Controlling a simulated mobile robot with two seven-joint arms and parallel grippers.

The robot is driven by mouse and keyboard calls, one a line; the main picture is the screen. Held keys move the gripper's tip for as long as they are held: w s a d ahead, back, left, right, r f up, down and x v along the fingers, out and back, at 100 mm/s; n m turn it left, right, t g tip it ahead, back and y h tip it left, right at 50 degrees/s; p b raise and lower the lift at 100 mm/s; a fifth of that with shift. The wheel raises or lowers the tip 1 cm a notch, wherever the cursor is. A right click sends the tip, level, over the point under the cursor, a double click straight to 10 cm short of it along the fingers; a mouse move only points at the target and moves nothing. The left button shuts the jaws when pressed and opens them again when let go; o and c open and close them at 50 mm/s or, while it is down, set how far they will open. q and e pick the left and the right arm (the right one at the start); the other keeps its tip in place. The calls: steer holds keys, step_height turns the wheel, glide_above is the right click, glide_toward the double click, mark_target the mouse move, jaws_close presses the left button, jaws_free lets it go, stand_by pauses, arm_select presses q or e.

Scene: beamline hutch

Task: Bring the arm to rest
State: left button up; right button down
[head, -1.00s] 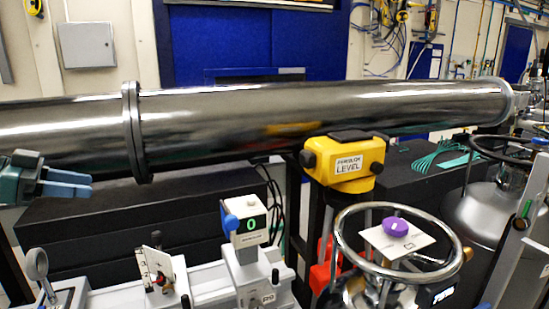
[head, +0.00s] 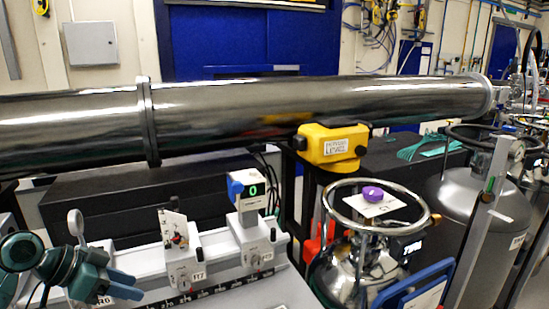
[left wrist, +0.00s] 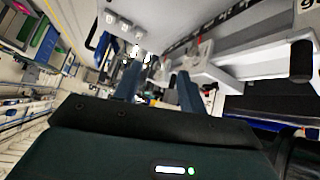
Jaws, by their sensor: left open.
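My left gripper (head: 128,285) is at the lower left of the head view, in front of the near end of the white rail. Its two blue-grey fingers are apart, with nothing seen between them. In the left wrist view the fingers of the left gripper (left wrist: 157,88) point away from the camera, apart and empty. My right gripper does not show in either view.
A white optical rail (head: 215,262) with several mounts runs near the gripper. A long steel tube (head: 300,108) crosses behind it. A yellow level (head: 333,145), a ring-topped steel vessel (head: 350,265) and a grey cylinder (head: 470,215) stand to the right.

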arm_select(q)
steer(key=s+d+f+y, duration=0.1)
steer(key=s+d+f, duration=0.1)
steer(key=s+f, duration=0.2)
steer(key=s+d+f+n+g+y, duration=0.1)
steer(key=s+d+f, duration=0.2)
steer(key=s+f, duration=0.1)
steer(key=s+d+f+n+y, duration=0.1)
steer(key=s+d+f, duration=0.1)
steer(key=f, duration=0.4)
steer(key=shift+s+d, duration=0.2)
steer(key=shift+s, duration=0.25)
steer(key=shift+s+d, duration=0.2)
steer(key=shift+s, duration=0.25)
steer(key=s+d+f+n+y, duration=0.2)
steer(key=s+n+y, duration=0.25)
steer(key=s, duration=0.85)
steer(key=w+d+f+t+h+b, duration=0.3)
steer(key=w+d+f+t+b, duration=0.1)
steer(key=f, duration=0.6)
steer(key=shift+w+d+f+m+t+h, duration=0.35)
steer(key=shift+w+d+t, duration=0.55)
steer(key=shift+d+t, duration=0.25)
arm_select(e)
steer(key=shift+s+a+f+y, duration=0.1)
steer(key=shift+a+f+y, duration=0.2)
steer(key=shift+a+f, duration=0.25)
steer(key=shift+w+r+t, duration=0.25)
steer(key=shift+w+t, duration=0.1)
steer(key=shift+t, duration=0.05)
